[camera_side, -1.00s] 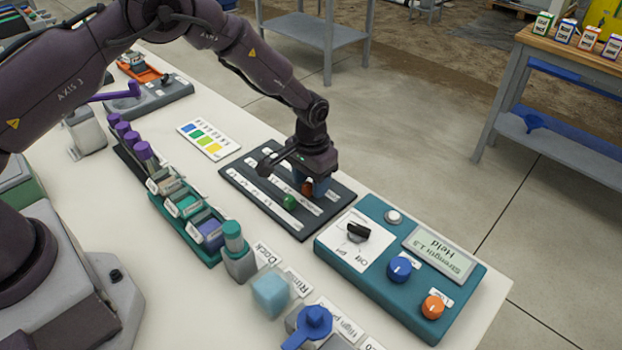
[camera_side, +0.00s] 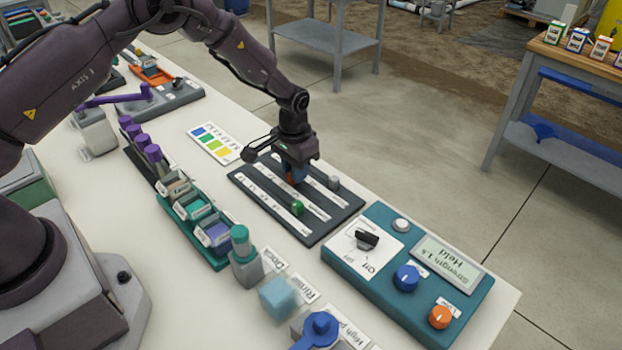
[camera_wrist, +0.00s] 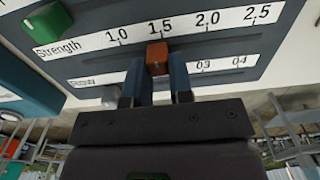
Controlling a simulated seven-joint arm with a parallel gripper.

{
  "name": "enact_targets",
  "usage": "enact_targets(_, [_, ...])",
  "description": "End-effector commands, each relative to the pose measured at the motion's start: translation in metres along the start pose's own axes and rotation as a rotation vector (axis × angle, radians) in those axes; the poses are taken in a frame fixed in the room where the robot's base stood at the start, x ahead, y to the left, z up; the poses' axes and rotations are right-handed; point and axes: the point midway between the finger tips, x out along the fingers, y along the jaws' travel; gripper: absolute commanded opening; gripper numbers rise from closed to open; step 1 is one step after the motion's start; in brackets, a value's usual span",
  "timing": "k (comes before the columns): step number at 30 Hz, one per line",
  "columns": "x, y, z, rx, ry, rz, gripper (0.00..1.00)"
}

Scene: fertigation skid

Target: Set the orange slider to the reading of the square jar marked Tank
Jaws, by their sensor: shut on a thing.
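My gripper (camera_wrist: 156,88) is shut on the orange slider (camera_wrist: 157,57), its blue fingers on either side of the knob. In the side view my gripper (camera_side: 296,174) is at the middle strip of the dark slider panel (camera_side: 320,234). Square jars (camera_side: 193,207) stand in a teal rack (camera_side: 213,262) in the side view. Their labels are too small to read, so I cannot tell which is Tank.
A green knob (camera_side: 298,207) and a grey knob (camera_side: 333,183) sit on the neighbouring rows. A colour chart (camera_side: 214,143) lies behind the panel. A teal control box (camera_side: 375,282) with a display reading "Strength 1.5 Held" (camera_side: 449,264) stands to the right.

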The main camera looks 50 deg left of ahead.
Motion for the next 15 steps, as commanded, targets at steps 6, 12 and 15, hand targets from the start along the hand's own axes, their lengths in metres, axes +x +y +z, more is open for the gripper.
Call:
enact_targets(6, [-0.0005,-0.0064,0.0001,0.001,0.001,0.0,0.0])
enact_targets(12, [-0.0005,-0.0061,0.0001,0.001,0.001,0.0,0.32])
enact_targets(15, [-0.0004,-0.006,0.0001,0.001,0.001,0.0,0.47])
